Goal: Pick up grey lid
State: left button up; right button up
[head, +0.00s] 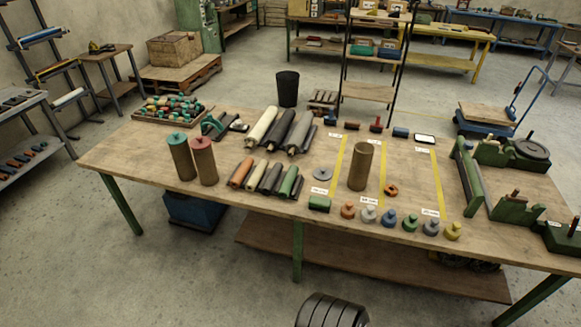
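A light grey knobbed lid (368,214) stands on the wooden table (270,216) in the front row of coloured lids, between an orange lid (348,210) and a blue lid (389,218). A flat grey disc (323,174) with a small middle mark lies farther back, left of a standing brown tube (360,167); I cannot tell whether it is also a lid.
Green, blue-grey and yellow (453,231) lids continue the row rightward. Brown tubes with a teal top (182,158) and a red top (204,163) stand at left. Sheet rolls (262,128) lie mid-table. A green-framed machine (515,208) occupies the right end.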

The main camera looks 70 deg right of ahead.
aim_at(323, 173)
jog(key=z, duration=0.25)
jog(key=i, duration=1)
jog(key=z, duration=1.5)
jog(key=i, duration=0.8)
jog(key=z, duration=0.85)
